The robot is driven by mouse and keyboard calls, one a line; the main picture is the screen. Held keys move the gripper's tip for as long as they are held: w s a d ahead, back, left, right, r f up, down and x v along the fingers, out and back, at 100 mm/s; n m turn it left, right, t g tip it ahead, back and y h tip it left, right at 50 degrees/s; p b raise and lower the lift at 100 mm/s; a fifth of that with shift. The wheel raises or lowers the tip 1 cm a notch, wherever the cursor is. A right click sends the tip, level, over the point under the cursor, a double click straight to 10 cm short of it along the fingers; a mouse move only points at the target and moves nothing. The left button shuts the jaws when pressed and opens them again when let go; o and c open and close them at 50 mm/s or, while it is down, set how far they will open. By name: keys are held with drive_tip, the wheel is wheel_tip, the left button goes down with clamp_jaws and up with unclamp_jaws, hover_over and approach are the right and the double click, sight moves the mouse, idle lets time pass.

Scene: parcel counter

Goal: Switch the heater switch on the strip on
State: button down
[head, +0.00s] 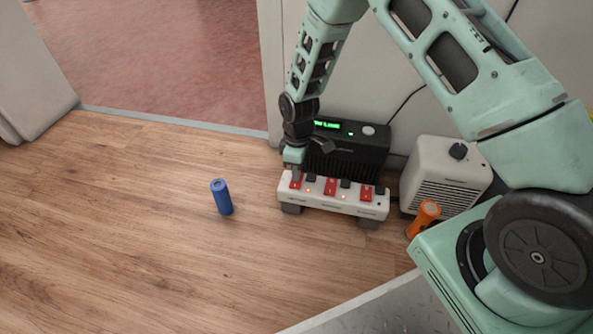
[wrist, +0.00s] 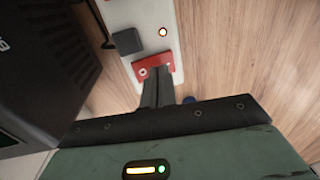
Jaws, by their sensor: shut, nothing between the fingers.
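The white power strip (head: 318,195) stands on dark feet on the wooden floor. It has three red rocker switches: left (head: 295,182), middle (head: 330,187) and right (head: 366,193). Small lights glow beside the left and middle ones; I see none glowing by the right. I cannot read which is the heater's. My gripper (head: 294,170) is shut and empty, pointing down at the left end of the strip. In the wrist view its fingertips (wrist: 157,90) are over or against a red switch (wrist: 145,72) and partly cover it; contact is unclear. A lit indicator (wrist: 162,32) shows near it.
A black device with a green display (head: 350,140) stands behind the strip. A white heater-like box (head: 445,175) is to the right, with an orange cylinder (head: 428,212) before it. Open floor lies left and in front.

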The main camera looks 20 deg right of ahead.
wheel_tip(320, 180, up, 14)
drive_tip(key=s+a+p, duration=0.1)
drive_tip(key=p, duration=0.8)
drive_tip(key=shift+s+f+p, duration=0.2)
drive_tip(key=shift+p, duration=0.1)
wheel_tip(320, 180, up, 11)
drive_tip(key=p, duration=0.2)
hover_over(295, 185)
drive_tip(key=s+a, duration=0.4)
drive_tip(key=a, duration=0.1)
drive_tip(key=s+a+r+m+p, duration=0.1)
drive_tip(key=s+a+r+p, duration=0.1)
drive_tip(key=s+r, duration=0.45)
drive_tip(key=s+d+r+m+t+p, duration=0.15)
drive_tip(key=s+r+p, duration=0.35)
drive_tip(key=s+r, duration=1.2)
wheel_tip(295, 185, up, 37)
drive_tip(key=p, duration=3.7)
drive_tip(key=shift+w+a+m, duration=0.15)
drive_tip(key=shift+a+m, duration=0.15)
drive_tip(key=shift+m, duration=0.05)
